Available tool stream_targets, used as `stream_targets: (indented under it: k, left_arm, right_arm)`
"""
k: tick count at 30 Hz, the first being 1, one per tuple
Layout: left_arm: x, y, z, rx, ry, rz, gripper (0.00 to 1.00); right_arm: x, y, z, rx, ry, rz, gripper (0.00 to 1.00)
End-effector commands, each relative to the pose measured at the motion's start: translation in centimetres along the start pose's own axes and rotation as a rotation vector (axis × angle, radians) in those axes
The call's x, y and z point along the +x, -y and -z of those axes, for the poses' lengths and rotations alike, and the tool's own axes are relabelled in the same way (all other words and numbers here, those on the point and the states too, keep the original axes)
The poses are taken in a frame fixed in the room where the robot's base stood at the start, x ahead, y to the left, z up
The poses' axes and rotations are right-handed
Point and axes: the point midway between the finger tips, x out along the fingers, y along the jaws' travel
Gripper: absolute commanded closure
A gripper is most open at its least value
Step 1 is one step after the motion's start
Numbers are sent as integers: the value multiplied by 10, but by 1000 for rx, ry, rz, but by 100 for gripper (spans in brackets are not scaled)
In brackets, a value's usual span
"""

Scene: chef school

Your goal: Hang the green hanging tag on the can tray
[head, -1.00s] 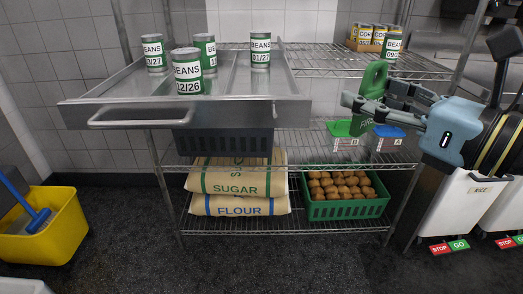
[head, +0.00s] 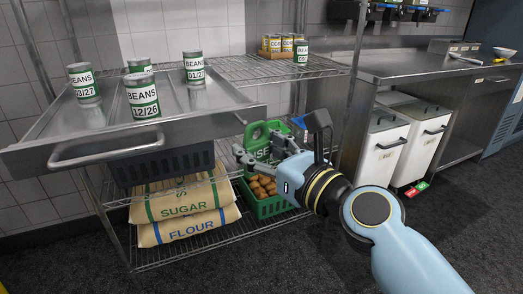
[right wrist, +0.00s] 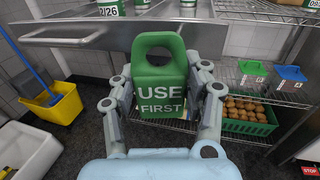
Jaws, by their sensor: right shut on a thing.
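The green hanging tag (head: 256,133) reads "USE FIRST" in the right wrist view (right wrist: 158,72) and has a loop handle with an opening at its top. My right gripper (head: 259,150) is shut on it, one finger on each side, and holds it upright. The metal can tray (head: 215,121) carries several green-and-white bean cans and has a bar handle (head: 105,151) along its front. In the head view the tag appears just right of the tray's right front corner. In the right wrist view the tray's front (right wrist: 85,38) is behind the tag's top. My left gripper is not in view.
Below the tray are a dark basket (head: 165,163), sugar and flour sacks (head: 185,205) and a green crate of brown round items (head: 270,208). Yellow cans (head: 282,45) stand on the upper wire shelf. White bins (head: 378,150) stand at right under a steel counter.

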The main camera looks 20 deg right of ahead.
Motion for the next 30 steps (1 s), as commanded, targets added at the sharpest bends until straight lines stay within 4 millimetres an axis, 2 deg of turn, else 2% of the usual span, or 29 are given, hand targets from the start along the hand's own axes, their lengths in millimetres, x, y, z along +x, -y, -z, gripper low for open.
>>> stream_targets:
  k: [6,30]
  left_arm:
    - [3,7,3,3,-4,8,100]
    - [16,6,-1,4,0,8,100]
  right_arm:
    - [14,4,1,-1,1,0,74]
    - [65,18,5,-1,1,-1,74]
